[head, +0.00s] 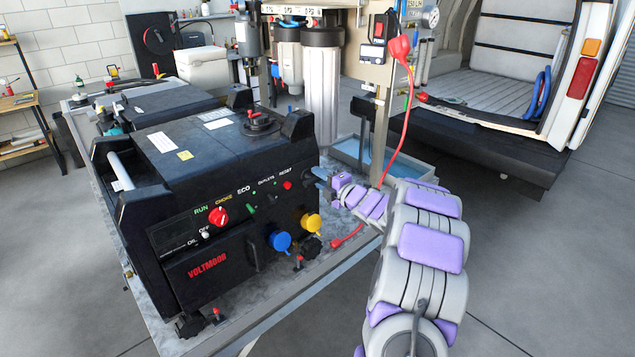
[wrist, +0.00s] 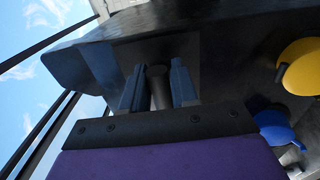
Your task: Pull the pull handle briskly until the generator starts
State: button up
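The black generator (head: 225,160), marked VOLTMOOR, stands on a metal-topped bench in the head view. My gripper (head: 322,178) is at its right end, with the fingers against or very close to that side. The pull handle is not clear in the head view. In the wrist view my gripper (wrist: 157,88) has two blue-grey fingers, one on each side of a dark rounded bar (wrist: 158,88), which looks like the pull handle. I cannot tell whether the fingers press on it.
The generator's front has a red choke knob (head: 218,215), a blue cap (head: 280,241) and a yellow cap (head: 311,222). A red cable (head: 405,118) hangs behind my gripper. A blue tray (head: 375,160) lies behind. Open floor is at the right.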

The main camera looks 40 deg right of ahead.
jog(key=shift+f, duration=0.1)
grip_shut()
jog(key=shift+s, duration=0.1)
